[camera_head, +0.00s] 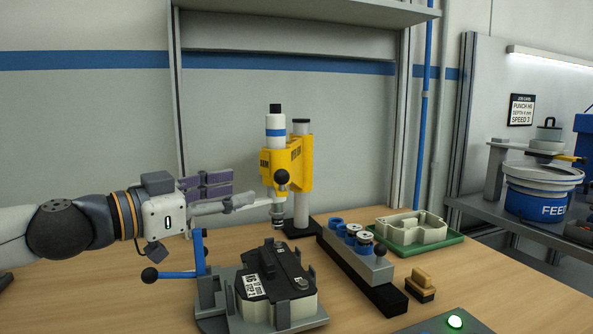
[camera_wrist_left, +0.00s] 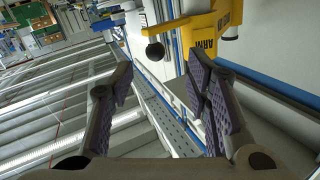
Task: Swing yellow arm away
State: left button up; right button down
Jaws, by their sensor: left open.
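The yellow arm (camera_head: 288,162) is mounted on a grey post (camera_head: 301,200) and carries a white spindle with a blue band (camera_head: 276,135). A black ball knob (camera_head: 282,177) sits on its front. My left gripper (camera_head: 240,191) is open and empty, just left of the yellow arm at about knob height. In the left wrist view the open jaws (camera_wrist_left: 163,85) point toward the yellow arm (camera_wrist_left: 207,32). The black knob (camera_wrist_left: 155,51) shows beyond the fingertips, roughly between them, apart from both pads. My right gripper is not in view.
Below the yellow arm stands a grey fixture (camera_head: 207,295) holding a black-topped part (camera_head: 272,270), with a blue lever (camera_head: 199,255) at its left. To the right are a holder block (camera_head: 370,270) with several pieces, a green tray (camera_head: 440,243) and a brush (camera_head: 420,285).

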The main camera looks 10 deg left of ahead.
aim_at(276, 180)
pick_arm(q)
jog(key=b+x, duration=0.1)
jog(key=x, duration=0.2)
jog(key=b+x, duration=0.1)
jog(key=x, duration=0.2)
jog(key=b+x, duration=0.1)
jog(key=x, duration=0.3)
jog(key=shift+s+d+r+b, duration=0.3)
jog(key=shift+d+r+b, duration=0.05)
jog(key=shift+d, duration=0.05)
jog(key=shift+w+d+r, duration=0.15)
jog(key=shift+w+d, duration=0.05)
jog(key=shift+w, duration=0.15)
grip_shut()
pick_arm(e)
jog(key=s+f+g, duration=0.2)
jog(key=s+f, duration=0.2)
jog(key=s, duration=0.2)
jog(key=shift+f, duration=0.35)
